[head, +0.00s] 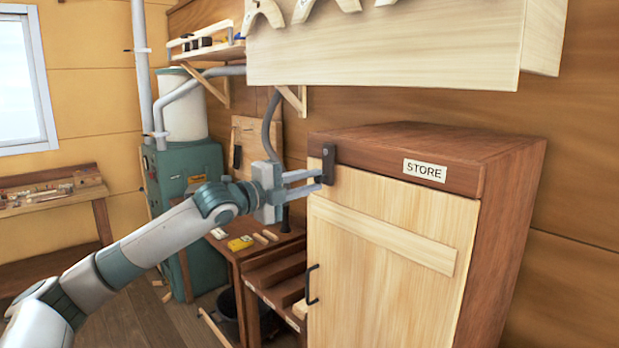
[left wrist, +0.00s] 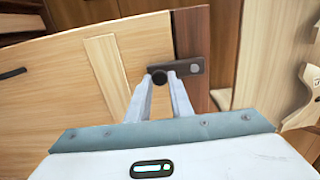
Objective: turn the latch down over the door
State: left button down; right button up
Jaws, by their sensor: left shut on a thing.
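The dark latch (head: 329,160) sits at the upper left corner of the STORE cabinet, upright, its lower end over the top of the pale door (head: 385,255). In the left wrist view the latch (left wrist: 188,68) runs from its pivot on the dark brown top rail (left wrist: 190,35) onto the pale door (left wrist: 60,75), with a round dark knob (left wrist: 159,77) at the door end. My left gripper (head: 320,180) is shut on the knob; the fingertips (left wrist: 162,72) hide part of it. The door looks closed. My right gripper is not in view.
A black handle (head: 312,285) is on the door's left side.

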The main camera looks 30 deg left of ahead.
pick_arm(q)
jog(key=shift+f, duration=0.15)
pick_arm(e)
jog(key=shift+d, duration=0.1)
pick_arm(q)
jog(key=c, duration=1.6)
grip_release()
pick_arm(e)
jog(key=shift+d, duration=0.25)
pick_arm(q)
jog(key=shift+s, duration=0.1)
